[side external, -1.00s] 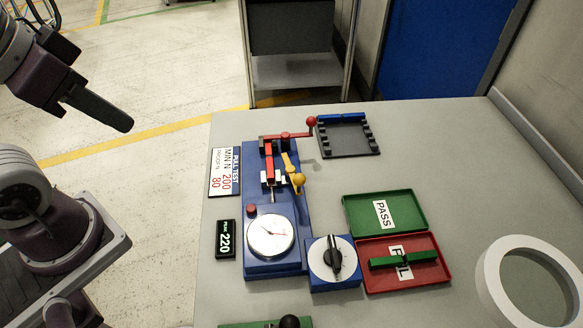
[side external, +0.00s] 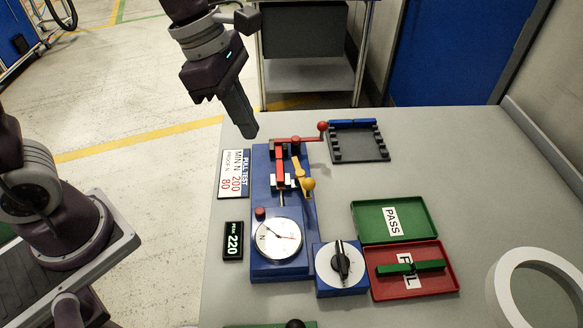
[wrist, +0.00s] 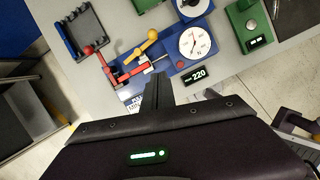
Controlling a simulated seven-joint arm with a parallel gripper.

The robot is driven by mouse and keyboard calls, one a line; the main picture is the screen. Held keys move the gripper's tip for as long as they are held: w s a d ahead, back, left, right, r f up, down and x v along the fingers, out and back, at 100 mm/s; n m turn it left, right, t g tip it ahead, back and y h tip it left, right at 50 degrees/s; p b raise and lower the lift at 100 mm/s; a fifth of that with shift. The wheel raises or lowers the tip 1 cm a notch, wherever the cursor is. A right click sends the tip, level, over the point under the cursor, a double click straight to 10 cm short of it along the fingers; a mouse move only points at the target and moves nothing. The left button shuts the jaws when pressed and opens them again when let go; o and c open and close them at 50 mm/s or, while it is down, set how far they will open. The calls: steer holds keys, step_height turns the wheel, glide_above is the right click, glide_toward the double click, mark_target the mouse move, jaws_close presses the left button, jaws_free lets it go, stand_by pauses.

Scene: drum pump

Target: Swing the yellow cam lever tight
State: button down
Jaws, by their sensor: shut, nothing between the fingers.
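The yellow cam lever (side external: 303,172) sits on the right side of the blue test fixture (side external: 277,268), its round knob at the lower right end. It also shows in the wrist view (wrist: 139,49), beside the red clamp parts. A red lever with a red ball knob (side external: 322,127) reaches right from the fixture's far end. My gripper (side external: 247,132) is shut and empty, pointing down above the table's far left edge, up and left of the yellow lever and apart from it. In the wrist view its fingers (wrist: 158,82) are together, pointing toward the fixture.
A dial block (side external: 341,268), a green PASS tray (side external: 365,232) and a red FAIL tray (side external: 380,291) holding a green part lie right. A 220 display (side external: 233,241) lies left. A white ring (side external: 499,280) is far right.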

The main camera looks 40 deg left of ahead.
steer(key=shift+w+f+n, duration=0.2)
steer(key=shift+f+n, duration=0.05)
steer(key=shift+n, duration=0.15)
steer(key=shift+d+f, duration=0.1)
steer(key=w+d+f, duration=0.3)
steer(key=d+f, duration=0.2)
steer(key=f, duration=0.5)
steer(key=shift+w+d, duration=0.3)
steer(key=shift+w, duration=0.1)
